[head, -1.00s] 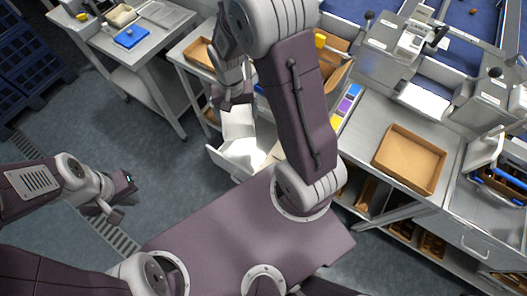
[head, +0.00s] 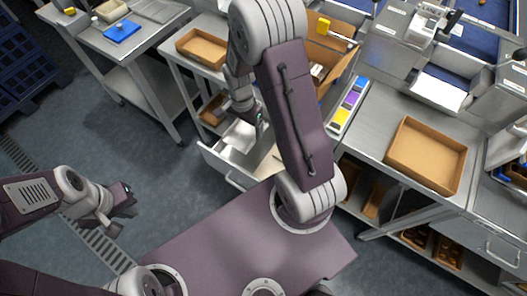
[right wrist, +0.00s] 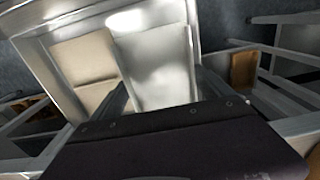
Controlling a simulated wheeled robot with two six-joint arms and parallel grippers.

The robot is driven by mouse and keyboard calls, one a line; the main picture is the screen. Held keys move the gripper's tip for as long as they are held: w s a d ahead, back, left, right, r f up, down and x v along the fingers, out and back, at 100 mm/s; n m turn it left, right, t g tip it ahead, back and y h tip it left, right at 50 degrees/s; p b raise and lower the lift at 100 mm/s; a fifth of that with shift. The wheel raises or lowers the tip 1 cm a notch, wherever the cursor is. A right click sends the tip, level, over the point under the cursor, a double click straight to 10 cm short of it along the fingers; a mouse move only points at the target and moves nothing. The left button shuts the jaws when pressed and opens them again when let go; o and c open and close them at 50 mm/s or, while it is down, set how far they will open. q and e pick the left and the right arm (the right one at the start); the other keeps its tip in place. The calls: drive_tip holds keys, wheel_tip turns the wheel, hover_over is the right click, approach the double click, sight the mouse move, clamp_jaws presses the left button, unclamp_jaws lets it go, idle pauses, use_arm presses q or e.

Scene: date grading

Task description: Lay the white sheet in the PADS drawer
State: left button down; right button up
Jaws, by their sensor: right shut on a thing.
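The white sheet (right wrist: 155,65) is between the two fingers of my right gripper (right wrist: 162,92), which is shut on it. In the right wrist view it lies over the right-hand part of an open metal drawer (right wrist: 40,68). Tan pads (right wrist: 85,58) fill the left-hand part. In the head view my right gripper (head: 256,122) is down at the open drawer (head: 222,165), with the sheet (head: 238,136) partly hidden beside it. I cannot tell whether the sheet touches the drawer floor. My left gripper (head: 122,208) is open and empty over the floor, away from the drawer.
A cardboard tray (head: 428,155) sits on the bench to the right. A strip of coloured blocks (head: 348,105) lies near the drawer's bench. Another tray (head: 203,47) is on the table behind. A blue item (head: 122,31) rests on the far left table. Open floor lies left of the drawer.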

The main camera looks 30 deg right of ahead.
sight(246, 132)
wheel_tip(246, 132, down, 5)
drive_tip(key=shift+f+b, duration=0.1)
drive_tip(key=shift+b, duration=0.2)
wheel_tip(246, 132, down, 3)
drive_tip(key=shift+s+f+b, duration=0.1)
drive_tip(key=shift+f+b, duration=0.1)
drive_tip(key=shift+b, duration=0.15)
drive_tip(key=shift+f, duration=0.1)
